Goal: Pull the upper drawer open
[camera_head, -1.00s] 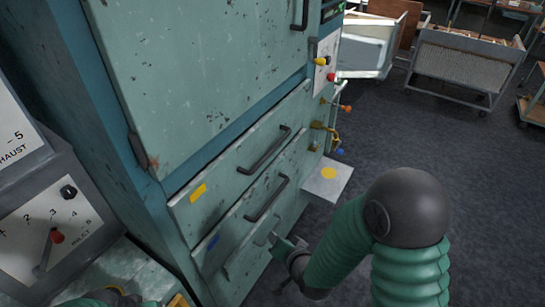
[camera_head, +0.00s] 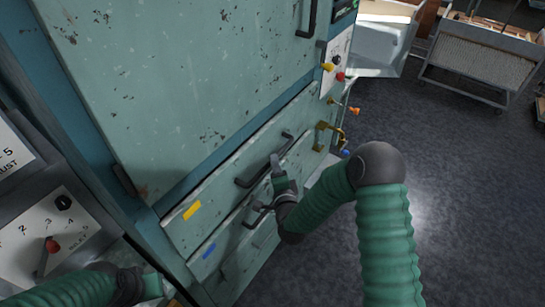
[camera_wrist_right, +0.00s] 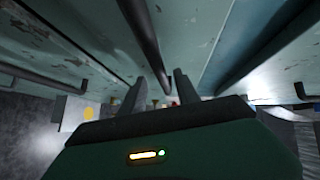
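The upper drawer (camera_head: 220,197) is a worn pale green front with a yellow tag (camera_head: 192,210). It looks shut. Its dark bar handle (camera_head: 248,182) also shows in the right wrist view (camera_wrist_right: 146,40). My right gripper (camera_head: 276,163) is at the right part of this handle. In the right wrist view its two fingers (camera_wrist_right: 160,92) stand apart, with the bar running between them; I cannot tell whether they touch it. My left gripper (camera_head: 152,287) is low at the left, away from the drawer; its fingers are not clear.
A lower drawer (camera_head: 225,247) with a blue tag (camera_head: 209,251) and its own handle sits just below. Coloured knobs and brass valves (camera_head: 328,128) stick out at the cabinet's right side. A dial panel (camera_head: 45,235) stands at left. The floor (camera_head: 460,200) at right is clear.

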